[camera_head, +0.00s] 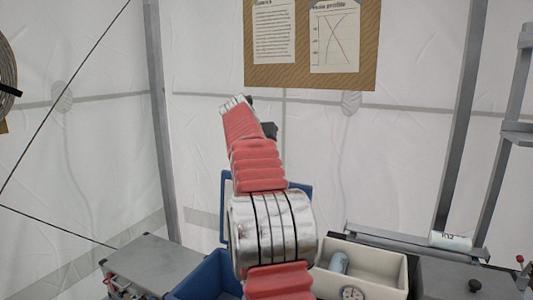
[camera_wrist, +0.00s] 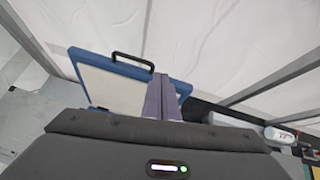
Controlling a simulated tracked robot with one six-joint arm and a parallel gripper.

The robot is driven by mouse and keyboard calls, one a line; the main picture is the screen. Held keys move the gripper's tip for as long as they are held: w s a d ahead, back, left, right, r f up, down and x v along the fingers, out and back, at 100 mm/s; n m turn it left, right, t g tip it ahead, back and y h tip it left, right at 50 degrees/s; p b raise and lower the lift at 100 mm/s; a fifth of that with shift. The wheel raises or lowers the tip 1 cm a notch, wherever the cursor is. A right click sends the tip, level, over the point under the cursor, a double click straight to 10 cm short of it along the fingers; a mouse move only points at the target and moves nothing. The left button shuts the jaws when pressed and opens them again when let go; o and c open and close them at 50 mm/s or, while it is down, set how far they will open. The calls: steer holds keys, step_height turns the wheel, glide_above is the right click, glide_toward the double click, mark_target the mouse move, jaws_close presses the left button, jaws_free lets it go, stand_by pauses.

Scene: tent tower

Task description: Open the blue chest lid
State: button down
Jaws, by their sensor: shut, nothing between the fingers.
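The blue chest (camera_head: 207,277) stands low in the head view, partly hidden behind my arm. Its lid (camera_head: 225,207) stands raised at the back of the chest, a blue frame showing on both sides of my arm. In the wrist view the lid (camera_wrist: 100,82) shows a pale panel in a blue frame, with a black handle (camera_wrist: 132,60) along its top edge. My gripper (camera_wrist: 164,80) is shut and empty, its fingers overlapping the right part of the lid in the picture. I cannot tell whether they touch it. I cannot make out the fingers in the head view.
A grey case (camera_head: 150,262) stands left of the chest. A labelled canister (camera_head: 450,241) lies farther right. A tent pole (camera_head: 462,120) rises behind it.

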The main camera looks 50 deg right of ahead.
steer(key=c, duration=2.3)
jaws_free()
steer(key=shift+w+a, duration=0.1)
steer(key=shift+a, duration=0.2)
steer(key=shift+o, duration=1.1)
steer(key=a+m+t+y, duration=0.1)
steer(key=a+m, duration=0.4)
steer(key=a, duration=1)
steer(key=shift+s+a+f+t+y, duration=0.2)
steer(key=shift+s+a+t+y, duration=0.15)
steer(key=shift+y, duration=0.35)
steer(key=s+a+f+m+y, duration=0.1)
steer(key=s+a+f+m, duration=0.15)
steer(key=a, duration=0.55)
steer(key=s+a+f+m+y, duration=0.1)
steer(key=s+a+m+y, duration=0.15)
steer(key=a, duration=0.45)
steer(key=s+a+f+m+y, duration=0.2)
steer(key=s+a+f+m, duration=0.4)
steer(key=s+a+f, duration=0.3)
steer(key=s+a+f+m+y, duration=0.2)
steer(key=s+a+f+m, duration=0.5)
steer(key=s+a, duration=0.6)
step_height(320, 180, down, 2)
steer(key=shift+s+a+f+m, duration=0.1)
steer(key=shift+s+a+m, duration=0.25)
steer(key=shift+a, duration=0.65)
steer(key=shift+a, duration=0.15)
